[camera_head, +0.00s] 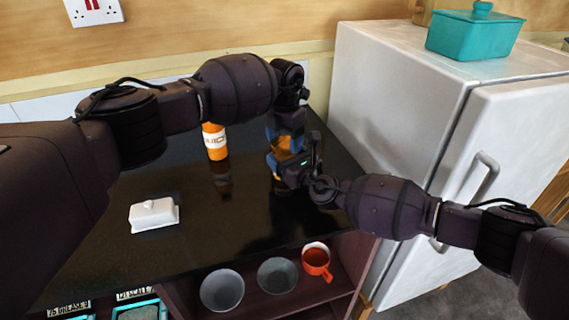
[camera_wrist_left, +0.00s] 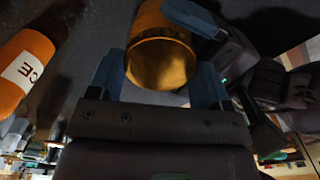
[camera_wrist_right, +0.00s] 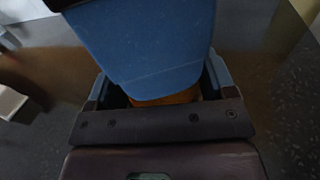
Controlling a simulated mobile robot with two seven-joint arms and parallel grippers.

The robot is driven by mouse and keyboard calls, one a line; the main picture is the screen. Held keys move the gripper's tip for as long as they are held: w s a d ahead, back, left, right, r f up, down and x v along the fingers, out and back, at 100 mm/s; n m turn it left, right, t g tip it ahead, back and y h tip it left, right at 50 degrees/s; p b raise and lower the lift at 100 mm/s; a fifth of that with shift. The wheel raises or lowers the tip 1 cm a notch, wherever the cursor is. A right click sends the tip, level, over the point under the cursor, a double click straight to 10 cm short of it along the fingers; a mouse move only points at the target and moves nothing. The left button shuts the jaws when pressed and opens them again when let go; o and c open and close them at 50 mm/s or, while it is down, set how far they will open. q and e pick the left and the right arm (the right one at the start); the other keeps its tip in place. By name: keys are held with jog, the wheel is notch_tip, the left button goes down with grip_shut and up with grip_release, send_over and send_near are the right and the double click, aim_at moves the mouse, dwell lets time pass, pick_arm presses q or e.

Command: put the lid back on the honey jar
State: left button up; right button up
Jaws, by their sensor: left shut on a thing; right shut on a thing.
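The honey jar (camera_head: 284,146) is amber and stands on the dark counter near the fridge, partly hidden by my grippers. My right gripper (camera_head: 280,166) is shut on the jar from the near side. My left gripper (camera_head: 285,132) reaches over from the left, just above the jar. In the left wrist view the jar (camera_wrist_left: 160,62) shows beyond a pale grey strip (camera_wrist_left: 155,97) between my left fingers, which looks like the lid held there. I cannot tell whether the lid touches the jar rim. In the right wrist view a blue left finger hides most of the jar (camera_wrist_right: 165,97).
An orange juice bottle (camera_head: 215,141) stands left of the jar. A white butter dish (camera_head: 154,215) sits at the front left. The white fridge (camera_head: 405,110) closes off the right side. Bowls (camera_head: 222,290) and a red mug (camera_head: 316,262) are on the shelf below. The counter's middle is clear.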

pick_arm(q)
jog(key=shift+m, duration=0.3)
jog(key=o, duration=1.1)
jog(key=shift+r, duration=0.15)
notch_tip(320, 180, up, 12)
jog(key=shift+f, duration=0.1)
pick_arm(e)
jog(key=o, duration=1.7)
